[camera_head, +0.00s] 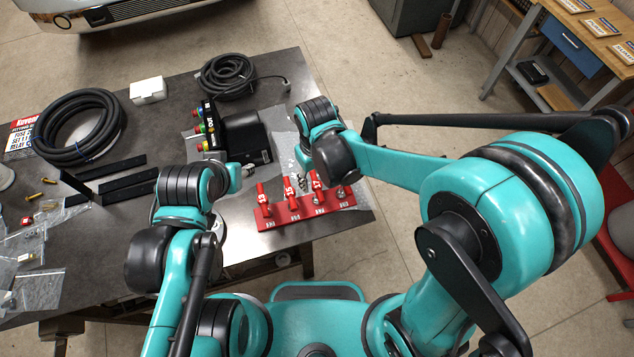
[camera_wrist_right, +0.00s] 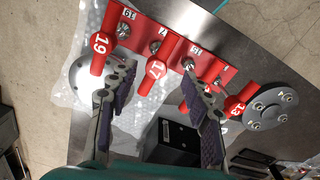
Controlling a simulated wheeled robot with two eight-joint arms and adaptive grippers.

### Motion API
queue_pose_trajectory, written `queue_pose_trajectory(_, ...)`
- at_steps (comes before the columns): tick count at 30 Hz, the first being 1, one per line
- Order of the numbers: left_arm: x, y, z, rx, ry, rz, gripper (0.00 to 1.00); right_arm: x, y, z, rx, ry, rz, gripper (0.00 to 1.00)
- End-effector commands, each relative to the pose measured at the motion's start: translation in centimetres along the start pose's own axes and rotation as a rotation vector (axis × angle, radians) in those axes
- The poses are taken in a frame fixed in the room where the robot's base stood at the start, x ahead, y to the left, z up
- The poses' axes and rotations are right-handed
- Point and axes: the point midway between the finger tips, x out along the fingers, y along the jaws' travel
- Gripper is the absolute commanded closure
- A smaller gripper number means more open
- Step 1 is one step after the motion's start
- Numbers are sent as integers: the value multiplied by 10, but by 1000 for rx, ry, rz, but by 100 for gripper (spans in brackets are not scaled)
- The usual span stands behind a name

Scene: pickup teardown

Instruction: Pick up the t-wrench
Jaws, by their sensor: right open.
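The T-wrenches have red handles and stand in a row in a red rack (camera_head: 302,207) near the table's front right corner. In the right wrist view, wrench 19 (camera_wrist_right: 103,45), wrench 17 (camera_wrist_right: 156,70) and wrench 13 (camera_wrist_right: 240,106) show; wrench 15 is partly hidden by a finger. My right gripper (camera_wrist_right: 157,78) is open, with its fingers on either side of wrench 17 in that view. I cannot tell whether they touch it. In the head view my right arm hides most of that gripper. My left gripper's jaws are not clear in the head view.
A black box with colored buttons (camera_head: 222,128) stands behind the rack. Black cable coils (camera_head: 78,128) and a white box (camera_head: 148,91) lie farther back. Dark flat bars (camera_head: 122,165) lie at left. A round grey disc (camera_wrist_right: 266,105) sits beside the rack. The table's edge is close.

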Motion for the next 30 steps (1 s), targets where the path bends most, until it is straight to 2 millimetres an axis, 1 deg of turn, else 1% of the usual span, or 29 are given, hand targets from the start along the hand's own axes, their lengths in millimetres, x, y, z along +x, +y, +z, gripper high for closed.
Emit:
queue_pose_trajectory(1,2,0,1,0,0,0,60,8,1,-1,1,0,0,51)
queue_pose_trajectory(6,5,0,3,0,0,0,60,34,4,-4,0,1,0,51)
queue_pose_trajectory(9,6,0,4,0,0,0,60,44,4,-4,0,1,0,51)
queue_pose_trajectory(12,6,0,4,0,0,0,60,48,4,-4,1,1,0,51)
queue_pose_trajectory(17,6,0,4,0,0,0,60,47,4,-4,1,1,0,51)
queue_pose_trajectory(18,6,0,4,0,0,0,60,47,4,-3,1,1,0,56)
queue_pose_trajectory(20,6,0,4,0,0,0,60,47,4,-3,1,1,0,72)
queue_pose_trajectory(21,6,0,4,0,0,0,60,47,4,-3,1,1,0,82)
queue_pose_trajectory(23,6,0,4,0,0,0,60,47,4,-3,1,2,0,98)
queue_pose_trajectory(24,6,0,4,0,0,0,60,47,4,-3,1,2,0,100)
queue_pose_trajectory(30,6,0,4,0,0,0,60,47,4,-3,1,1,0,100)
